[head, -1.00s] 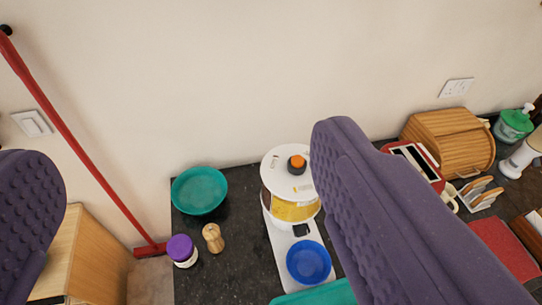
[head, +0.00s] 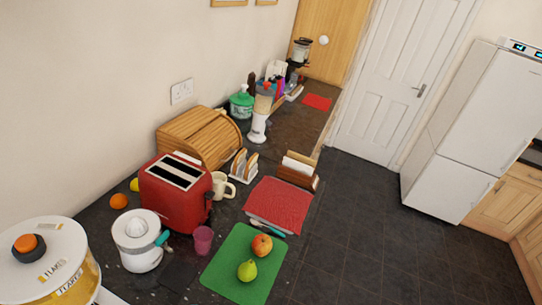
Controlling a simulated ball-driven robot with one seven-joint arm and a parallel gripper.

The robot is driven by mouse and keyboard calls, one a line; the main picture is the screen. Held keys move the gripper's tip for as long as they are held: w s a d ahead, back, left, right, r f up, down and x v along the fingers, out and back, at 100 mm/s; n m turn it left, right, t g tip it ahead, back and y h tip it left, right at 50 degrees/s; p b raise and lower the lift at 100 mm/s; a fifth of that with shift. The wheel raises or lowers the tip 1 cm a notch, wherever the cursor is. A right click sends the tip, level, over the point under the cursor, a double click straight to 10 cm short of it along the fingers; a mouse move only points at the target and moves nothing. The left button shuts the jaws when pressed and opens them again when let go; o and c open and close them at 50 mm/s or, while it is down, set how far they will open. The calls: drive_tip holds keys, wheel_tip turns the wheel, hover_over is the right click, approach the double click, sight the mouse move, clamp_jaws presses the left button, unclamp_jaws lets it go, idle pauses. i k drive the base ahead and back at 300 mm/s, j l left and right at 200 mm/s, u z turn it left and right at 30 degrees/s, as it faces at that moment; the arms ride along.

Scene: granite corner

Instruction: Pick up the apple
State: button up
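The apple (head: 262,245), red and yellow, lies on a green cutting board (head: 222,273) near the front edge of the dark counter. A green pear (head: 247,271) lies on the same board, just below the apple in the picture. The apple is in full view with nothing over it. My gripper does not show in the current head view.
A pink cup (head: 203,240), white juicer (head: 138,241) and red toaster (head: 174,195) stand left of the board. A red mat (head: 278,205) lies behind it, with a napkin holder (head: 298,171) beyond. Open dark floor (head: 370,235) lies to the right.

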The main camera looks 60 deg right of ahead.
sight(262, 245)
drive_tip(key=z, duration=1.4)
